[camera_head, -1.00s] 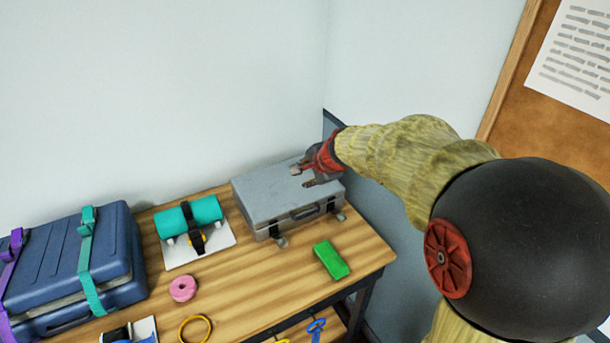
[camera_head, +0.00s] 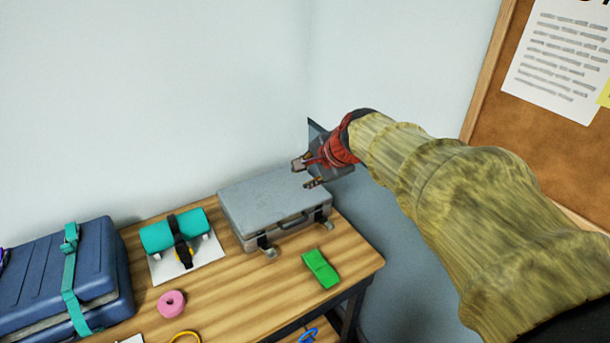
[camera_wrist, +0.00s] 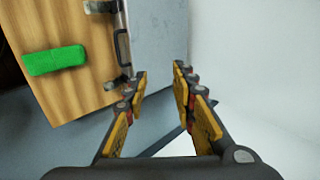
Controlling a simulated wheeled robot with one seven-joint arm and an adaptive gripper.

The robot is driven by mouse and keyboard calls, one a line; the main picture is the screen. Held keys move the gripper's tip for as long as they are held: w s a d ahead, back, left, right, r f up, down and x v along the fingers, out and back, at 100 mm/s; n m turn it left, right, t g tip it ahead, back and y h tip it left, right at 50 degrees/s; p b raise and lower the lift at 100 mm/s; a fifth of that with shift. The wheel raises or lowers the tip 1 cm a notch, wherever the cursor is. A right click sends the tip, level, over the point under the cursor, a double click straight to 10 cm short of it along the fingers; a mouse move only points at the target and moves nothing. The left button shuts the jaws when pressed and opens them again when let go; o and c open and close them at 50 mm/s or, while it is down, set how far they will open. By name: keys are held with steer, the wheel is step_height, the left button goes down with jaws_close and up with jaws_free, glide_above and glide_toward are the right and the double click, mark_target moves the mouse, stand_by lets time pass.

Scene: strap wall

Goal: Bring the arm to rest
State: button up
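My gripper (camera_head: 304,173) is in the head view, in the air above the right end of the grey case (camera_head: 262,204). Its fingers are apart with nothing between them. In the wrist view my gripper (camera_wrist: 160,92) also shows open, its yellow-padded fingers spread over the gap between the table edge and the white wall. My arm reaches in from the right side of the head view.
The wooden table (camera_head: 235,286) holds a green block (camera_head: 320,268), a pink ring (camera_head: 171,304), a teal roll (camera_head: 174,231) strapped on a white plate, and a blue case (camera_head: 50,280) with a teal strap. A cork board (camera_head: 550,143) hangs at right.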

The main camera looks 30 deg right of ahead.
stand_by(0.4)
steer(key=s+a+f+n+g, duration=0.2)
steer(key=s+a+f+n, duration=0.1)
steer(key=s+n, duration=0.2)
steer(key=s+a+f+n+g, duration=0.1)
steer(key=s+a+f+n, duration=0.1)
steer(key=s+f+n, duration=0.3)
steer(key=s+a+r+n, duration=0.2)
steer(key=s+a+n, duration=0.6)
steer(key=s+a, duration=0.2)
steer(key=shift+s+a+r, duration=0.3)
steer(key=shift+s+r, duration=0.05)
steer(key=shift+s, duration=0.75)
steer(key=shift+c, duration=0.5)
